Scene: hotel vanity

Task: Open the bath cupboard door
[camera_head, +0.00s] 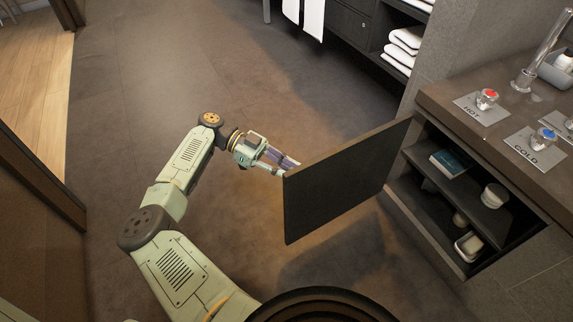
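The bath cupboard door (345,182) is a dark flat panel. It stands swung out wide from the cupboard (440,205) under the vanity top, so the shelves inside are exposed. My gripper (287,166) is at the door's outer upper edge, on the side away from the hinge. One finger reaches to the near corner of the door and the tips are partly hidden by the panel. I cannot tell whether the fingers touch it or how far apart they are.
The cupboard shelves hold a blue book (451,162), a white jar (494,195) and other small items. The vanity top (450,98) carries hot and cold taps. White towels (403,48) lie on shelves behind. The floor left of the door is clear.

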